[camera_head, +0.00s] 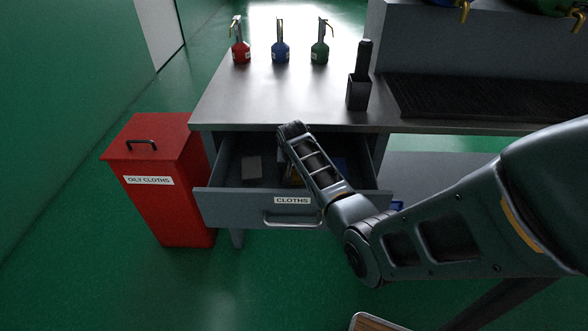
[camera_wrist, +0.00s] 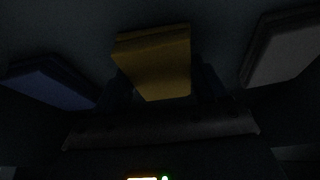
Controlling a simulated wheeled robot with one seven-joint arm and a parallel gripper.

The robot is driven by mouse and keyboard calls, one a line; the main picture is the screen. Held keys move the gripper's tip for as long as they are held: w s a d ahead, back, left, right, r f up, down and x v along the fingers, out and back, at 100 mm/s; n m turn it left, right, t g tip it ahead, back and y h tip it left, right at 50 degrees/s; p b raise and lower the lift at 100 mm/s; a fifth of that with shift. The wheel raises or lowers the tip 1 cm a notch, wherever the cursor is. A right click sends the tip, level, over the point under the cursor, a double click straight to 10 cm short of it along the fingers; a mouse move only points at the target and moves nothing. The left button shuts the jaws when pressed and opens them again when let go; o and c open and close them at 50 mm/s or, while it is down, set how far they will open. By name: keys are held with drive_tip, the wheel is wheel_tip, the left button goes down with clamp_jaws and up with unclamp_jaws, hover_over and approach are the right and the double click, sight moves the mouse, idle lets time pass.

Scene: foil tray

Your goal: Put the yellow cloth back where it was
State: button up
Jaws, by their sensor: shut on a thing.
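The drawer labelled CLOTHS (camera_head: 235,208) stands open under the bench top. My gripper (camera_wrist: 163,88) is down at the drawer, its fingers mostly hidden behind my own arm in the head view. In the dark wrist view it is shut on the yellow cloth (camera_wrist: 160,65), a folded piece between the two fingers.
A red bin labelled OILY CLOTHS (camera_head: 150,205), lid shut, stands left of the drawer. Red (camera_head: 240,52), blue (camera_head: 280,52) and green (camera_head: 319,52) bottles stand on the bench (camera_head: 265,95). A dark holder (camera_head: 357,93) stands near its front edge. The grey cloth (camera_head: 251,167) lies in the drawer's left part.

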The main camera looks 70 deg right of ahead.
drive_tip(key=shift+f, duration=0.15)
drive_tip(key=o, duration=0.9)
drive_tip(key=shift+o, duration=0.2)
drive_tip(key=shift+a+r, duration=0.1)
drive_tip(key=shift+r, duration=0.55)
drive_tip(key=p+v, duration=0.1)
drive_tip(key=v, duration=1)
drive_tip(key=shift+s, duration=0.15)
drive_tip(key=shift+a, duration=0.15)
